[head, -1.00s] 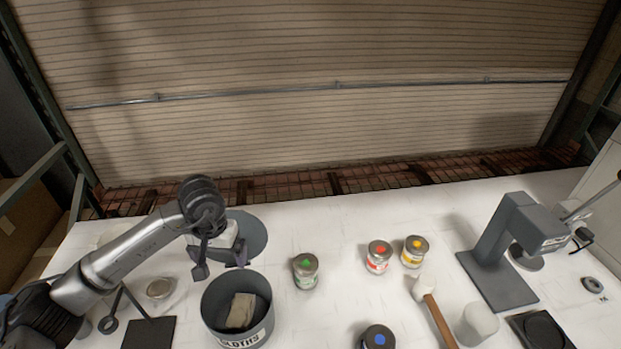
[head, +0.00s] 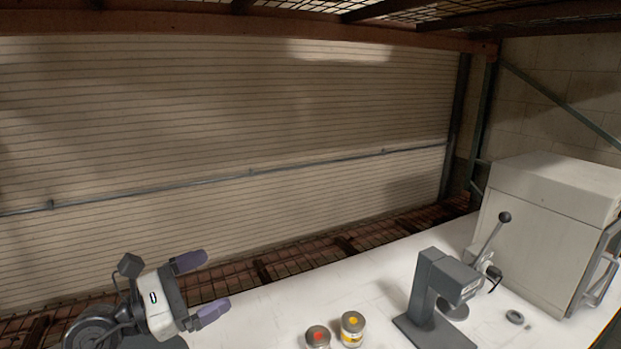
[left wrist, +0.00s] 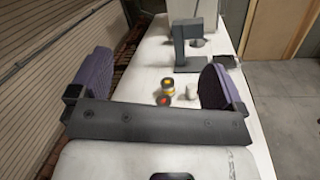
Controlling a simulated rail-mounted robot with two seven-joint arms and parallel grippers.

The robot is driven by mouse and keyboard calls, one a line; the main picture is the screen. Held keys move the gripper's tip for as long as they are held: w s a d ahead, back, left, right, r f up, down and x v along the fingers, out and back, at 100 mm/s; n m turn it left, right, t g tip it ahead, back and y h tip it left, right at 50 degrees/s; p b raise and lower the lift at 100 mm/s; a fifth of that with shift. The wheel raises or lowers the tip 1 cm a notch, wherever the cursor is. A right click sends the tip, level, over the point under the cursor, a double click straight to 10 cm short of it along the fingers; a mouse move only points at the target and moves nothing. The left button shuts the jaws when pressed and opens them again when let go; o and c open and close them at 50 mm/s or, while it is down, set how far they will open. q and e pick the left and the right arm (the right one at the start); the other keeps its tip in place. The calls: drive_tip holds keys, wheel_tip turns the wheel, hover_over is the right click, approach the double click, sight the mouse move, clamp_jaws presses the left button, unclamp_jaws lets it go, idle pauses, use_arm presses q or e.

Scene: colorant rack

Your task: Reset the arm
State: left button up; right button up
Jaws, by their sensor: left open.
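My left gripper (head: 208,287) is open and empty at the lower left of the head view, raised above the white table. Its two purple-grey fingers point to the right and stand wide apart. In the left wrist view the gripper (left wrist: 150,85) also shows open, with nothing between the fingers. My right gripper is not in view.
A red-marked can (head: 318,338) and a yellow-marked can (head: 352,328) stand at the bottom of the head view. A grey press-like stand (head: 428,290) is right of them. A white cabinet (head: 545,225) with a lever stands at the right.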

use_arm(q)
drive_tip(key=s+a+r+n+t+y, duration=0.2)
drive_tip(key=a+r+n+t+y, duration=0.4)
drive_tip(key=n, duration=0.8)
drive_tip(key=s+a+r+n+t+y, duration=0.1)
drive_tip(key=r+n+t+y, duration=0.4)
drive_tip(key=r+n+t, duration=0.65)
drive_tip(key=s+a+f+n+g+y, duration=0.25)
drive_tip(key=f+n+g+y, duration=0.8)
drive_tip(key=f+n, duration=0.9)
drive_tip(key=s+d+f+n+g+h, duration=0.1)
drive_tip(key=s+d+f+g+h, duration=0.2)
drive_tip(key=f, duration=0.6)
drive_tip(key=s+d+f+n+g+h, duration=0.1)
drive_tip(key=s+f+g+h, duration=0.1)
drive_tip(key=s+f+g, duration=0.5)
drive_tip(key=s+d+f+n+g+h, duration=0.15)
drive_tip(key=s+f+g, duration=0.35)
drive_tip(key=s+f, duration=1.85)
wheel_tip(320, 180, up, 19)
drive_tip(key=w+p, duration=0.1)
drive_tip(key=p, duration=1.8)
drive_tip(key=shift+w+n, duration=0.15)
drive_tip(key=shift+n, duration=0.2)
drive_tip(key=shift+f, duration=0.1)
